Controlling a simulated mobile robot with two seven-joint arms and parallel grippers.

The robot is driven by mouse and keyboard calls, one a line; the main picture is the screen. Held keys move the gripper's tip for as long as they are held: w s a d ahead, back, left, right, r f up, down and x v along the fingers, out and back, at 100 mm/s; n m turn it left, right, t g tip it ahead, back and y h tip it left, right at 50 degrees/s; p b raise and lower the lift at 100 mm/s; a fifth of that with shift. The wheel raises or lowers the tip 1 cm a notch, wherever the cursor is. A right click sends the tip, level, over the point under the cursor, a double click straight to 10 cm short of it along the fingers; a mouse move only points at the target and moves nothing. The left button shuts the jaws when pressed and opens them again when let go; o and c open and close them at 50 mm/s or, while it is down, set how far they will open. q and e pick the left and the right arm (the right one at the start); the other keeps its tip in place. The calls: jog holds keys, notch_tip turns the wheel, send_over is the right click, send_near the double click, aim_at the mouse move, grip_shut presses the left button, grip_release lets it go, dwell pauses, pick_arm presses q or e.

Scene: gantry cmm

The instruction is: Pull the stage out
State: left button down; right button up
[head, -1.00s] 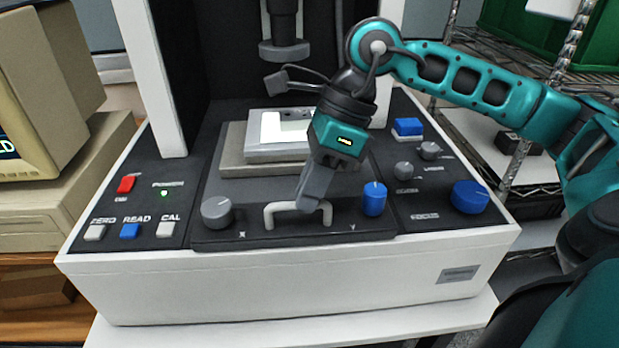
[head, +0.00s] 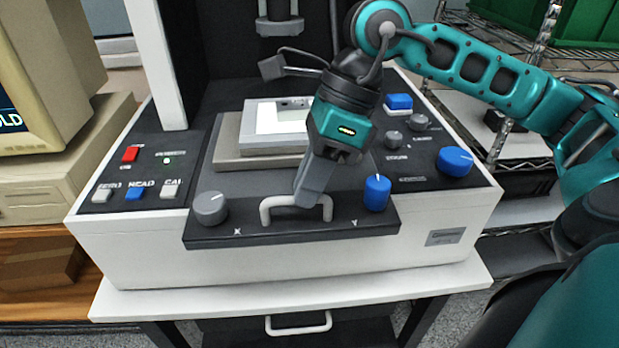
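The stage (head: 300,234) is a dark plate on the white machine. Its front edge sticks out past the machine's front face. It bears a grey knob (head: 210,208) at left, a blue knob (head: 377,192) at right and a pale U-shaped handle (head: 266,212) between them. My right gripper (head: 309,199) points down at the handle, its fingers closed around the handle's bar near its right end. The far finger is mostly hidden. A grey block with a white plate (head: 270,118) sits on the stage, partly behind my gripper. My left gripper is not in view.
Fixed panels flank the stage, with buttons (head: 134,194) at left and knobs (head: 455,161) at right. A column and probe (head: 280,24) stand above. A computer monitor (head: 50,75) is at far left, wire shelves at right. The space before the stage is clear.

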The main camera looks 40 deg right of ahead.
jog(key=o, duration=0.5)
jog(key=shift+c, duration=0.2)
jog(key=p+v, duration=0.2)
jog(key=v, duration=1.1)
